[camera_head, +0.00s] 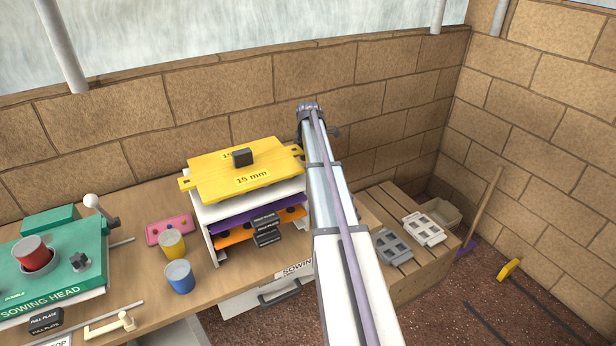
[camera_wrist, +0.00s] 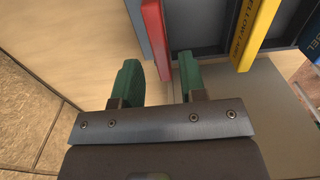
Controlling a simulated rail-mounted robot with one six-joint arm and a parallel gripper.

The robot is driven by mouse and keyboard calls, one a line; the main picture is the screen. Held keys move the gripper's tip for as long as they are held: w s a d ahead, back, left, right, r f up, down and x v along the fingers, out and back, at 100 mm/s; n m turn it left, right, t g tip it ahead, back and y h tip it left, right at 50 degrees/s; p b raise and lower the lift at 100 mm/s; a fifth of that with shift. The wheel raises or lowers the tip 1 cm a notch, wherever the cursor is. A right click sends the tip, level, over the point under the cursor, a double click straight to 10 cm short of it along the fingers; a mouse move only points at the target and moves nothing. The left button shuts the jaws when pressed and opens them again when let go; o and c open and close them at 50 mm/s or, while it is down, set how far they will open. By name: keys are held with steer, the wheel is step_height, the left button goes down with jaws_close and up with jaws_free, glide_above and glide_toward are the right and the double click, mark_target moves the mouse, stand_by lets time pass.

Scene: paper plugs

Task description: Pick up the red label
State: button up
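The red label (camera_wrist: 155,38) shows in the wrist view as a thin upright red piece in a dark grey rack (camera_wrist: 200,38). Its lower end lies between my fingertips in the picture. My gripper (camera_wrist: 158,78) has two green fingers, set apart with a clear gap, one on each side of the red label's end. I cannot tell how far the fingers are from the label, and I see no grip on it. In the head view my arm reaches toward the back wall, and the red label cannot be made out.
A yellow label (camera_wrist: 255,32) and a blue label (camera_wrist: 311,42) stand right of the red one. In the head view, a rack with a yellow 15 mm plate (camera_head: 215,180) stands left of my arm. A slatted crate (camera_head: 415,272) with grey trays is at right.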

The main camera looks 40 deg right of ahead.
steer(key=shift+f+b, duration=1.6)
steer(key=shift+f, duration=0.25)
jaws_close()
steer(key=shift+r, duration=0.1)
steer(key=shift+r+p, duration=2.95)
steer(key=shift+p, duration=0.1)
